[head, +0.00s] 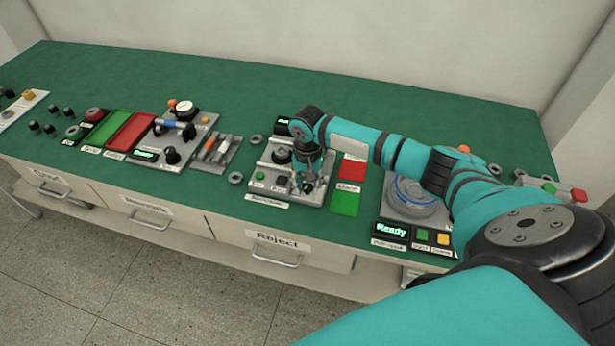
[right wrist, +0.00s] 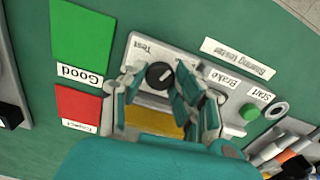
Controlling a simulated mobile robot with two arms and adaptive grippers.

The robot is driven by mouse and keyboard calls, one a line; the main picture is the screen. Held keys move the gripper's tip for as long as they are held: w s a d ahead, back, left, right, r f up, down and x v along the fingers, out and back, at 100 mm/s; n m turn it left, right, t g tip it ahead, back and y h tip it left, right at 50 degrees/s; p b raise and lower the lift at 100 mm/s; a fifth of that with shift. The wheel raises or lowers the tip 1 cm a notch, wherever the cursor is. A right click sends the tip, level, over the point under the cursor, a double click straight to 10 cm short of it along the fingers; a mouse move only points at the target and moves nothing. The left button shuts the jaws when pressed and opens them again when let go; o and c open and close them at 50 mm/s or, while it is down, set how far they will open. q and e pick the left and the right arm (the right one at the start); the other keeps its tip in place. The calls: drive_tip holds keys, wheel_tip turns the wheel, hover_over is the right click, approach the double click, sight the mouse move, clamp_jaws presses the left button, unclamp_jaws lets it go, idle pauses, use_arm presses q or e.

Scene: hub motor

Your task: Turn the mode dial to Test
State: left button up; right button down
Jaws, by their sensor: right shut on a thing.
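The mode dial (right wrist: 159,75) is a round black knob with a small white mark, on the grey bearing tester panel (right wrist: 150,43). The label Test (right wrist: 143,51) is printed beside the dial, on its upper left in the right wrist view. I cannot tell exactly where the mark points. My right gripper (right wrist: 160,83) is shut on the dial, one finger on each side of it. In the head view my right gripper (head: 309,182) is low over the right front of the tester and hides the dial. My left gripper is not in view.
Other panels stand to the left; the table's back is clear.

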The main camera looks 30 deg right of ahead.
drive_tip(key=n+p, duration=0.2)
drive_tip(key=shift+r+n, duration=0.25)
drive_tip(key=shift+n, duration=0.15)
drive_tip(key=n+p, duration=0.2)
drive_tip(key=shift+n, duration=0.4)
drive_tip(key=n+p, duration=0.1)
drive_tip(key=n, duration=0.2)
drive_tip(key=shift+f, duration=0.1)
drive_tip(key=shift+f+n+p, duration=0.1)
drive_tip(key=shift+n+p, duration=0.45)
drive_tip(key=shift+n, duration=1.45)
drive_tip(key=c, duration=1)
unclamp_jaws()
